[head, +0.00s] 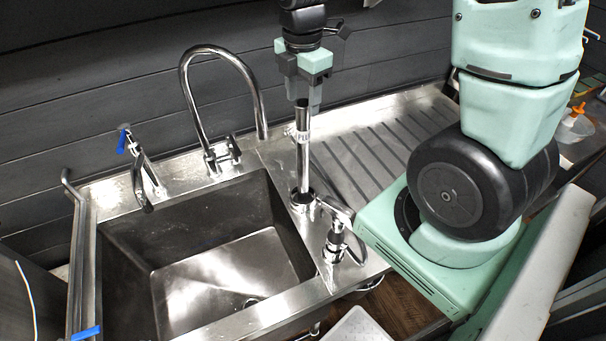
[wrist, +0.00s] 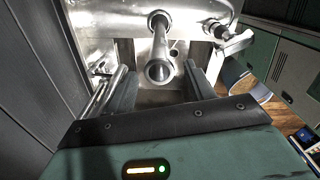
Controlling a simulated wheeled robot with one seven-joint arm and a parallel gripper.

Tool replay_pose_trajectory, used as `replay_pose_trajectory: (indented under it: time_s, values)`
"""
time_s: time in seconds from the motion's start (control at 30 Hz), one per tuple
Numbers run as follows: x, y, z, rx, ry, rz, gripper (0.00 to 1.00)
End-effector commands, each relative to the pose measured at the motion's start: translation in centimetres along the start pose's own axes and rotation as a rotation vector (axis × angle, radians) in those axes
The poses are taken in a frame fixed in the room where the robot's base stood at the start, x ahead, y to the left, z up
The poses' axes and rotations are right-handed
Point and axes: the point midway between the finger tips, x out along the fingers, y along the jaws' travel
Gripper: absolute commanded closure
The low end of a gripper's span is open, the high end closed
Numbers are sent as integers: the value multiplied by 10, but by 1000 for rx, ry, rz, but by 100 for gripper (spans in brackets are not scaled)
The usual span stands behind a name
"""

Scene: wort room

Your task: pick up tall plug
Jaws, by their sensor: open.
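The tall plug (head: 302,160) is a shiny upright metal pipe with an open top. It stands in a round hole in the steel counter, just right of the sink basin, and a collar with lettering rings its upper part. My gripper (head: 304,98) is open above it, pointing down, with the fingers at the height of the pipe's top. In the wrist view, the tall plug's open mouth (wrist: 159,70) shows between the two spread fingers of my gripper (wrist: 163,84), with a visible gap to each. I cannot tell whether the top is level with the fingertips.
The dark sink basin (head: 215,250) lies left of the pipe. A tall curved faucet (head: 256,90) stands behind it. A blue-handled tap (head: 148,170) is further left. A lever valve (head: 337,240) stands close in front of the pipe. The ribbed drainboard (head: 365,140) is clear.

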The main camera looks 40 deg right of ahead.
Motion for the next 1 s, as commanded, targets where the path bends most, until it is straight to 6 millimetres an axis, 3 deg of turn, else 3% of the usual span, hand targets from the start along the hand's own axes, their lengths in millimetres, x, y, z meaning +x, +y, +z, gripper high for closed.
replay_pose_trajectory:
  time_s: [0.3, 0.57, 0.6, 0.8, 1.0]
  values:
    - [34, 0, 2, 1, 1, -4, 46]
    - [37, 0, 2, 0, 1, -1, 46]
    - [37, 0, 2, 0, 1, -1, 49]
    - [37, 0, 2, 0, 1, -1, 100]
    - [36, 1, 2, 0, 0, 0, 100]
